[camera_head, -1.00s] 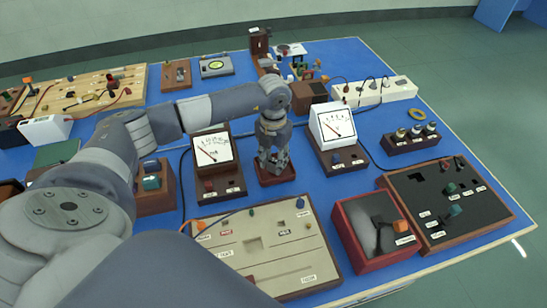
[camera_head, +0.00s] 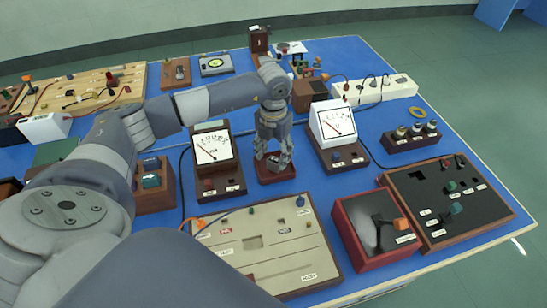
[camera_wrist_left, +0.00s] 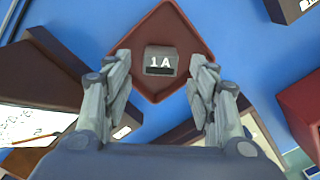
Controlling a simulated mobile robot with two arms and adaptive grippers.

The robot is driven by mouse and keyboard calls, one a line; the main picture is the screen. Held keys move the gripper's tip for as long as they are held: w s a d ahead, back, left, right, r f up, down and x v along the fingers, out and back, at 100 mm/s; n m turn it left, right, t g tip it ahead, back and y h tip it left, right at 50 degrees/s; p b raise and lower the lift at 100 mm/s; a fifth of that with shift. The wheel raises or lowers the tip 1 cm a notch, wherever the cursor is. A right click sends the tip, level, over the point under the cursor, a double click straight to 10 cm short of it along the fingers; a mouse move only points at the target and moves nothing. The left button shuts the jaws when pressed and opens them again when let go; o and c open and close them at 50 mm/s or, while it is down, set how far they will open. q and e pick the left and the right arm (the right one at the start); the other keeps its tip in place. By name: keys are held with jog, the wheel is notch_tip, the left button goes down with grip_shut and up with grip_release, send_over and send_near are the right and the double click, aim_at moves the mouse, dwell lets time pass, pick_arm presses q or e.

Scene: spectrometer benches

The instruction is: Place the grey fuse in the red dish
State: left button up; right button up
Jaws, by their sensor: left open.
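The red dish (camera_head: 276,180) sits on the blue bench top between two meters, and it fills the upper middle of the left wrist view (camera_wrist_left: 188,38). The grey fuse (camera_wrist_left: 160,60), a small block marked 1A, shows within the dish's outline and appears to rest in it. My left gripper (camera_head: 273,165) is above the dish with its fingers spread. In the left wrist view the fingers stand on either side of the fuse with gaps, not touching it. In the head view the fuse is not clear behind the fingers. My right gripper is out of view.
Meters stand close to the left (camera_head: 213,150) and right (camera_head: 332,125) of the dish. A beige panel (camera_head: 265,245) lies in front, with a red box (camera_head: 375,230) and a dark panel (camera_head: 440,200) to its right. A power strip (camera_head: 375,92) lies behind.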

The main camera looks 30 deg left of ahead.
aim_at(273, 161)
pick_arm(q)
notch_tip(273, 161, up, 10)
jog(key=b, duration=0.1)
jog(key=shift+s+f, duration=0.1)
dwell(0.6)
